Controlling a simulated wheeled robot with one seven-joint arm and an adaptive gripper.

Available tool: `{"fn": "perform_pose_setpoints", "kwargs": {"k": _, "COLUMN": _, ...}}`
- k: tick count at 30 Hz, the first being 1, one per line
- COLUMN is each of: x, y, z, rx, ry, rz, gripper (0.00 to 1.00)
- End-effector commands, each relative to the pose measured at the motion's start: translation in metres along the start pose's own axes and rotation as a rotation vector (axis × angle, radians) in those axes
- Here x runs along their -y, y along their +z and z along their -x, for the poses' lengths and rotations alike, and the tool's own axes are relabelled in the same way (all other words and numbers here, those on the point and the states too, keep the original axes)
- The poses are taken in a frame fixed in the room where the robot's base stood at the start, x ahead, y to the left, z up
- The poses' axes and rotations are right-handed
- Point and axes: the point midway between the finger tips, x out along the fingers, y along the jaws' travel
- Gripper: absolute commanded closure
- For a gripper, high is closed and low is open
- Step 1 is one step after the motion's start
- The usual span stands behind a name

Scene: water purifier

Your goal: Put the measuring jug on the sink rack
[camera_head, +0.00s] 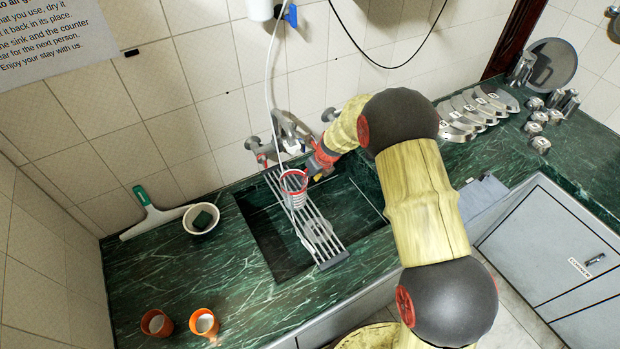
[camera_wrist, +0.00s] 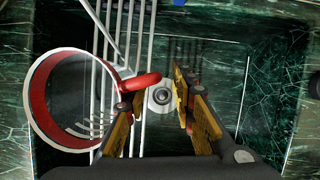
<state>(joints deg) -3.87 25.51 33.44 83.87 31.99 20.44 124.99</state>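The measuring jug (camera_head: 294,186), clear with a red rim and red handle, is upright over the far part of the metal sink rack (camera_head: 326,251). It appears to stand on the slats; its base contact is not clear. In the wrist view the jug (camera_wrist: 38,100) is at the left, with rack bars (camera_wrist: 148,30) beside and below it. My gripper (camera_head: 319,167) is just right of the jug. In the wrist view my gripper (camera_wrist: 158,100) has its fingers apart, with a gap between them. The jug's handle ends by the left finger; I cannot tell whether they touch.
The rack spans the dark sink (camera_head: 270,240); a faucet (camera_head: 290,130) and white hose are close to the jug. A white bowl (camera_head: 201,219), squeegee (camera_head: 152,212) and two orange cups (camera_head: 204,323) are on the left counter. Metal lids (camera_head: 480,108) are at right.

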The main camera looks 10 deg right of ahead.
Motion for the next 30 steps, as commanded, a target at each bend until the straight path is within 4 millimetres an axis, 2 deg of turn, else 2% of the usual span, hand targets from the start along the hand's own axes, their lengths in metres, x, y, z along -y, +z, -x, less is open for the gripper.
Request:
{"fn": "perform_pose_setpoints", "kwargs": {"k": 6, "x": 0.001, "y": 0.002, "z": 0.048, "rx": 0.002, "ry": -0.002, "rz": 0.000, "gripper": 0.74}}
{"fn": "perform_pose_setpoints", "kwargs": {"k": 12, "x": 0.000, "y": 0.002, "z": 0.085, "rx": 0.003, "ry": -0.002, "rz": 0.000, "gripper": 0.74}}
{"fn": "perform_pose_setpoints", "kwargs": {"k": 17, "x": 0.000, "y": 0.000, "z": 0.101, "rx": 0.001, "ry": -0.001, "rz": 0.000, "gripper": 0.74}}
{"fn": "perform_pose_setpoints", "kwargs": {"k": 23, "x": 0.000, "y": 0.000, "z": 0.107, "rx": 0.000, "ry": 0.000, "rz": 0.000, "gripper": 0.74}}
{"fn": "perform_pose_setpoints", "kwargs": {"k": 26, "x": -0.001, "y": 0.002, "z": 0.117, "rx": 0.005, "ry": -0.003, "rz": 0.037, "gripper": 0.74}}
{"fn": "perform_pose_setpoints", "kwargs": {"k": 29, "x": -0.005, "y": 0.004, "z": 0.147, "rx": 0.013, "ry": -0.009, "rz": 0.163, "gripper": 0.74}}
{"fn": "perform_pose_setpoints", "kwargs": {"k": 30, "x": -0.008, "y": 0.005, "z": 0.165, "rx": 0.018, "ry": -0.014, "rz": 0.240, "gripper": 0.74}}
